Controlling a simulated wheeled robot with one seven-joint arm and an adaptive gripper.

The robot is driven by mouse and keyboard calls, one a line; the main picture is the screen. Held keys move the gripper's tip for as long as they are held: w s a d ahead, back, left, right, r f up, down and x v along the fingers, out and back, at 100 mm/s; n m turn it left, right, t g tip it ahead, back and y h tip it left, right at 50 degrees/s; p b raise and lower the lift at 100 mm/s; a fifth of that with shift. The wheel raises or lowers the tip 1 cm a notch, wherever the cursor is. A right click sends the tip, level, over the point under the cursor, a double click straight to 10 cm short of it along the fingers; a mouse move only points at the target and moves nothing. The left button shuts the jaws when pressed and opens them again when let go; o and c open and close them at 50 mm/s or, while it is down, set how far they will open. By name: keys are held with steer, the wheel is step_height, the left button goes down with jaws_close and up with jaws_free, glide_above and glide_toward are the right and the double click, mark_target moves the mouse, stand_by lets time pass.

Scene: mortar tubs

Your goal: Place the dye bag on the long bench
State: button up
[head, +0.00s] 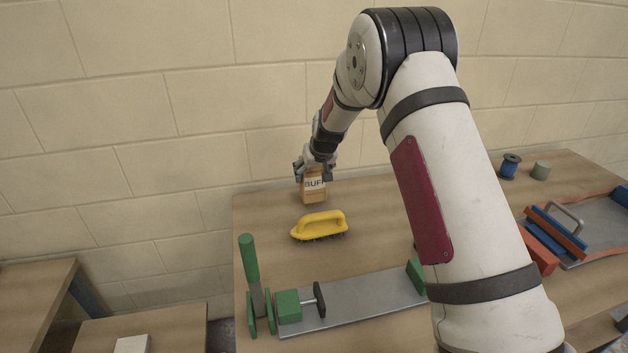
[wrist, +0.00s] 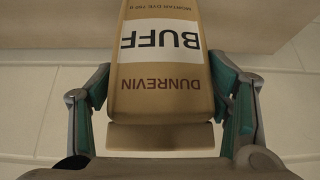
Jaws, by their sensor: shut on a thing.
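The dye bag (head: 314,192) is tan with a white BUFF label. In the wrist view the dye bag (wrist: 165,75) sits between the fingers, its lettering upside down and the words MORTAR DYE and DUNREVIN legible. My gripper (head: 315,172) is shut on its sides. The bag is upright at the back of a long wooden bench (head: 265,218), close to the block wall. I cannot tell whether its base touches the bench. In the wrist view my gripper (wrist: 166,105) shows green pads on both sides of the bag.
A yellow-handled brush (head: 320,226) lies just in front of the bag. A green-jawed clamp (head: 350,300) lies nearer me. Spools (head: 510,166) and a tray of tools (head: 606,232) are to the right. Lower wooden surfaces (head: 150,330) stand at left. Bare wood shows left of the brush.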

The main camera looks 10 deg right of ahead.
mark_target(314, 180)
steer(key=shift+f, duration=1.4)
steer(key=shift+f, duration=0.1)
steer(key=o, duration=1.9)
steer(key=shift+f, duration=0.15)
steer(key=shift+o, duration=0.2)
